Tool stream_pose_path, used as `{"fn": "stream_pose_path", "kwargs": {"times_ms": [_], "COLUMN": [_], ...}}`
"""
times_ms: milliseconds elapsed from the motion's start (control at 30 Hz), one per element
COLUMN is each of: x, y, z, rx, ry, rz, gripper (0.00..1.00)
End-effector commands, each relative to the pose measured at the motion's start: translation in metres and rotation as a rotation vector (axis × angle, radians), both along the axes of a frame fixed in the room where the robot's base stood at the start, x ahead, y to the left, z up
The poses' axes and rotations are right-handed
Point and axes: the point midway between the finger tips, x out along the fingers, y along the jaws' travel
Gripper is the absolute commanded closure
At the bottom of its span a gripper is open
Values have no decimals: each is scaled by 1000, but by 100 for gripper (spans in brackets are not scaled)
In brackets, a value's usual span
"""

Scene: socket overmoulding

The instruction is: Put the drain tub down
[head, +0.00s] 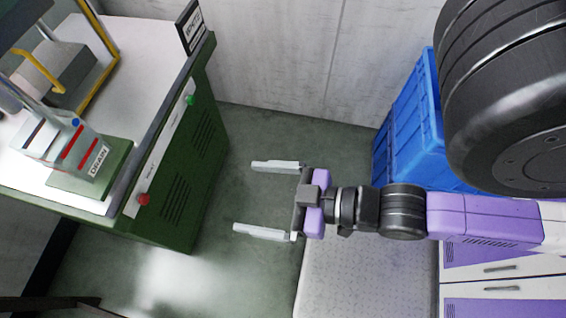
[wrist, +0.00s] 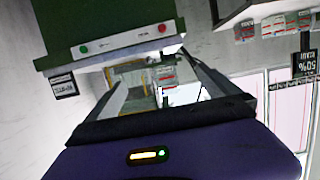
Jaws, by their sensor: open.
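The drain tub (head: 62,144) is a clear container with red and blue marks. It rests on a green pad (head: 110,178) marked DRAIN, at the front corner of the green machine's white top (head: 148,50). My gripper (head: 259,199) is open and empty, with its two pale fingers pointing left toward the machine. It is well to the right of the tub and apart from it, over the floor.
The green machine (head: 180,190) has a green button (head: 190,100) and a red button (head: 143,199) on its front. A yellow frame (head: 105,55) stands on its top. Blue crates (head: 415,120) stand at right. The floor (head: 250,130) between is clear.

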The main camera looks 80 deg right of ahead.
Motion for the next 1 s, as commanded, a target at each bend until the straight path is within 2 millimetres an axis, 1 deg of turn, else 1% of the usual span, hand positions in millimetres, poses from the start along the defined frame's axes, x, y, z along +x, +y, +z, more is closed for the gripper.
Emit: {"fn": "stream_pose_path", "kwargs": {"times_ms": [33,100,200,267,367,1000], "x": [-16,-31,-44,-48,-50,-49], "y": [0,1,1,1,1,1], "z": [0,3,7,9,10,10], "rx": [2,3,5,6,6,6], "ry": [9,5,0,-4,-5,-5], "rz": [-2,-3,-5,-6,-6,-5], "gripper": [0,0,0,0,0,0]}}
